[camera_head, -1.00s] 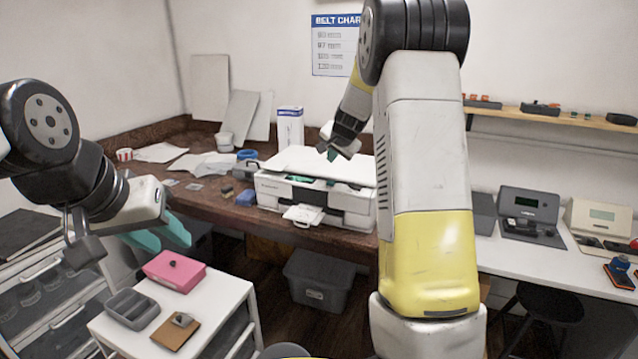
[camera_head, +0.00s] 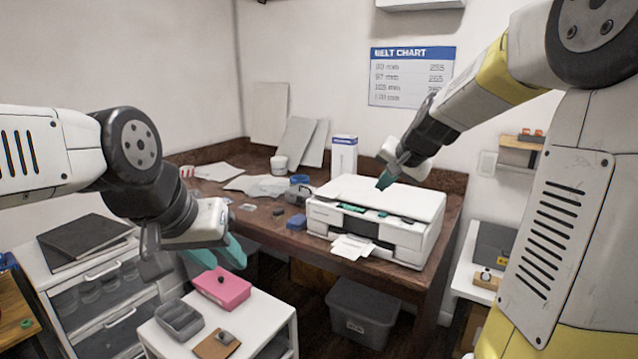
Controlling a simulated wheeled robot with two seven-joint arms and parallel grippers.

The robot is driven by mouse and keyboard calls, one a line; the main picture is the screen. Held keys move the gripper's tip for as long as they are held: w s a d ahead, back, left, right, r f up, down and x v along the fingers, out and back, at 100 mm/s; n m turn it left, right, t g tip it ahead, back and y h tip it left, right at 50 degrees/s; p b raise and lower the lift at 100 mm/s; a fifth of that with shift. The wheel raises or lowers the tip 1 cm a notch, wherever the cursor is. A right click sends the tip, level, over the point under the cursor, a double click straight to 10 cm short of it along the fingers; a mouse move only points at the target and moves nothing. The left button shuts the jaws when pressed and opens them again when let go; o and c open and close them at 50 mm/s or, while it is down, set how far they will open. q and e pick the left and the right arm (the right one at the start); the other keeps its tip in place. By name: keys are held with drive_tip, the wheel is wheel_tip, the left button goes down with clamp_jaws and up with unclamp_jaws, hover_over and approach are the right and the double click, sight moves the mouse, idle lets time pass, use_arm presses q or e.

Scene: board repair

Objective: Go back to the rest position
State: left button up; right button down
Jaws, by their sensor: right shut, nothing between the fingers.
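The brown workbench (camera_head: 262,233) carries papers, a blue-and-white box (camera_head: 344,155) and small parts. A white cart (camera_head: 262,318) holds a grey tray (camera_head: 180,319). A dark bin (camera_head: 361,312) stands under the bench. A drawer unit (camera_head: 105,289) stands at left.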

drive_tip(key=s+a+n+g, duration=0.1)
drive_tip(key=s+n, duration=0.2)
drive_tip(key=s, duration=1.1)
drive_tip(key=s+a+f+n+g, duration=0.1)
drive_tip(key=s+a+n, duration=0.1)
drive_tip(key=s, duration=1.2)
drive_tip(key=shift+s+f+n, duration=0.15)
drive_tip(key=shift+n, duration=0.35)
